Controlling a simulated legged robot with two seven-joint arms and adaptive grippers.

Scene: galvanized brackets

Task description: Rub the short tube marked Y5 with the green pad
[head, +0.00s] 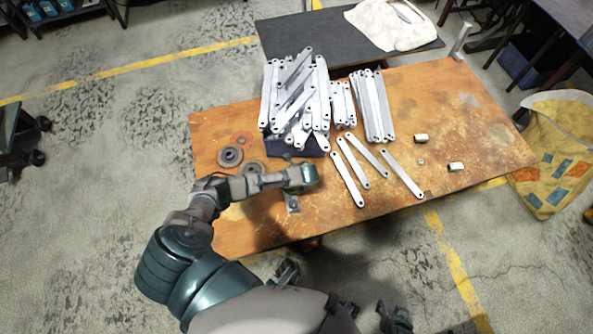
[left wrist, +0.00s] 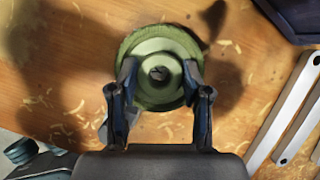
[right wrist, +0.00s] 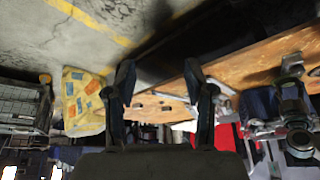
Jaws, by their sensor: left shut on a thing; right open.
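Two short metal tubes lie on the right half of the wooden table (head: 470,110): one farther back (head: 421,138), one nearer the right edge (head: 456,167). No Y5 mark is readable on either. My left gripper (head: 303,178) is over the table's front left part, well left of the tubes. In the left wrist view its fingers (left wrist: 160,85) are shut on the round green pad (left wrist: 135,50), gripping its raised hub. The pad is mostly hidden in the head view. My right gripper (head: 395,318) is open and empty, low in front of the table; its fingers show in the right wrist view (right wrist: 160,85).
Grey discs (head: 230,156) lie at left. A small nut (head: 421,161) lies between the tubes. A patterned bag (head: 555,150) stands at right.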

